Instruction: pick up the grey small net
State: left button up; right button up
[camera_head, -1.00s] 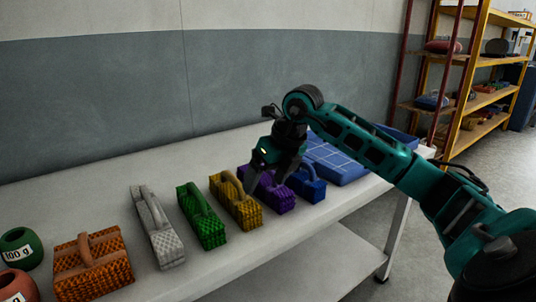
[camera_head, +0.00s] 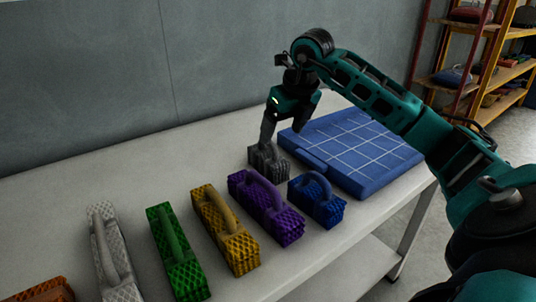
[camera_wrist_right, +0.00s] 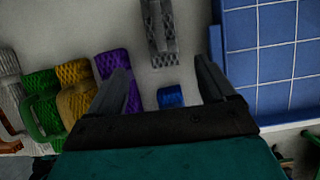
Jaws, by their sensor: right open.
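The grey small net (camera_head: 268,164) is a short dark grey block with a handle, standing on the table behind the purple net and left of the blue gridded tray. It also shows at the top of the right wrist view (camera_wrist_right: 160,32), ahead of the fingers. My right gripper (camera_head: 284,138) is open and hovers over the grey small net, partly covering it in the head view. In the right wrist view the space between its fingertips (camera_wrist_right: 162,66) is empty, and the net lies beyond them. My left gripper is not in view.
In front stand purple (camera_head: 264,207), blue (camera_head: 317,200), yellow (camera_head: 225,230), green (camera_head: 177,250) and larger light grey (camera_head: 115,255) nets in a row. The blue gridded tray (camera_head: 355,150) lies close on the right. The table's back left is clear.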

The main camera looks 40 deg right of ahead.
aim_at(273, 158)
jog(key=b+x, duration=0.1)
jog(key=x, duration=0.6)
jog(key=shift+w+f, duration=0.15)
jog(key=shift+f, duration=0.15)
jog(key=b+x, duration=0.1)
jog(key=x, duration=0.4)
jog(key=shift+d+f+b, duration=0.2)
jog(key=shift+b, duration=0.2)
jog(key=shift+r, duration=0.1)
jog(key=c, duration=1)
jog(key=shift+c, duration=0.5)
jog(key=shift+r, duration=0.1)
